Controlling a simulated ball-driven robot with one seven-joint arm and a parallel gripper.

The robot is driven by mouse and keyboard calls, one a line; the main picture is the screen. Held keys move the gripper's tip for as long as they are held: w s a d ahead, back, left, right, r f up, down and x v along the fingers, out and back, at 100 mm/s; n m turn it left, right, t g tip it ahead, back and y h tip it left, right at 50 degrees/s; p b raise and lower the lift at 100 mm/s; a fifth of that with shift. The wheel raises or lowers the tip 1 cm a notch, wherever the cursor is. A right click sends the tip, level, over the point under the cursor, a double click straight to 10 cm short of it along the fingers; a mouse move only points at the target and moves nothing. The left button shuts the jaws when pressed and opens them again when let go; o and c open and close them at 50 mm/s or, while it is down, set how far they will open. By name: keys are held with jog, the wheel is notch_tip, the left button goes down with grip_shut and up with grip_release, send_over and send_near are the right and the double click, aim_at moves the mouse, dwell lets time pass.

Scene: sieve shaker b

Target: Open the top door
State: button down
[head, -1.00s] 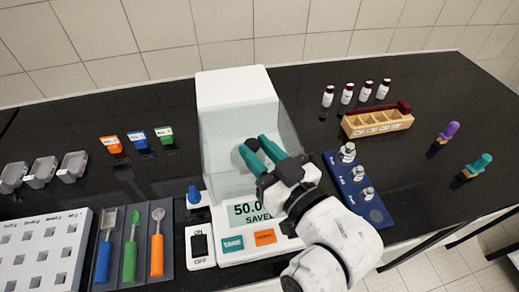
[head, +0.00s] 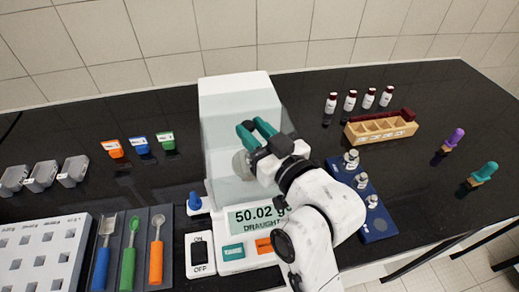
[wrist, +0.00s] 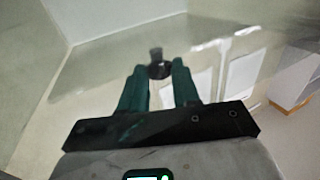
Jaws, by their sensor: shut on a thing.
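The balance (head: 240,85) stands in the middle of the bench with a clear glass draught shield (head: 222,150). The knob is hidden in the head view. The clear top door's edges are hard to make out, so how far it is open cannot be told. The balance display (head: 258,219) reads 50.02 g with "DRAUGHT" below.
Right of the balance are a blue weight block (head: 365,205), a wooden rack (head: 380,130) and several vials (head: 350,101). Left are coloured clips (head: 140,144), a spatula tray (head: 133,250) and an ON/OFF switch (head: 200,254).

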jog(key=shift+w+a, duration=0.2)
jog(key=shift+w, duration=0.55)
jog(key=c, duration=0.8)
grip_release()
jog(key=shift+c, duration=0.2)
jog(key=shift+s, duration=0.1)
jog(key=b+v, duration=0.2)
jog(key=v, duration=0.8)
jog(key=shift+s+d, duration=0.2)
jog(key=shift+s, duration=0.05)
